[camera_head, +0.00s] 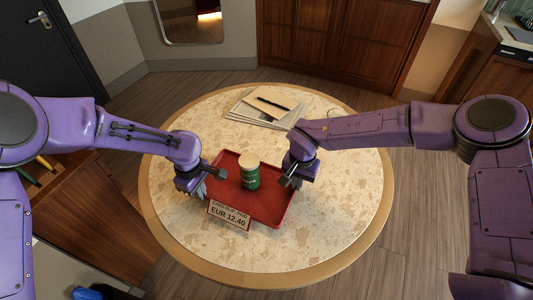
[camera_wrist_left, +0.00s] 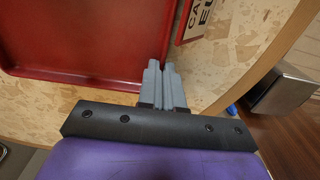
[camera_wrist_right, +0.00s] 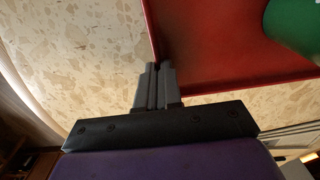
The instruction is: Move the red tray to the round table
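The red tray (camera_head: 272,204) lies flat on the round table (camera_head: 340,215), as far as the head view shows, left of the table's middle. A green can with a beige lid (camera_head: 249,171) stands upright on it. My left gripper (camera_head: 199,188) is at the tray's left edge; its fingers (camera_wrist_left: 162,68) are closed together on the rim. My right gripper (camera_head: 292,181) is at the right edge; its fingers (camera_wrist_right: 158,68) are closed on the rim there. The fingertips hide the bits of rim between them.
A price sign reading EUR 12.40 (camera_head: 229,215) stands at the tray's front left edge. Papers or folders with a dark pen (camera_head: 268,106) lie at the table's back. The table's right and front are clear. A wooden cabinet (camera_head: 85,215) stands at left.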

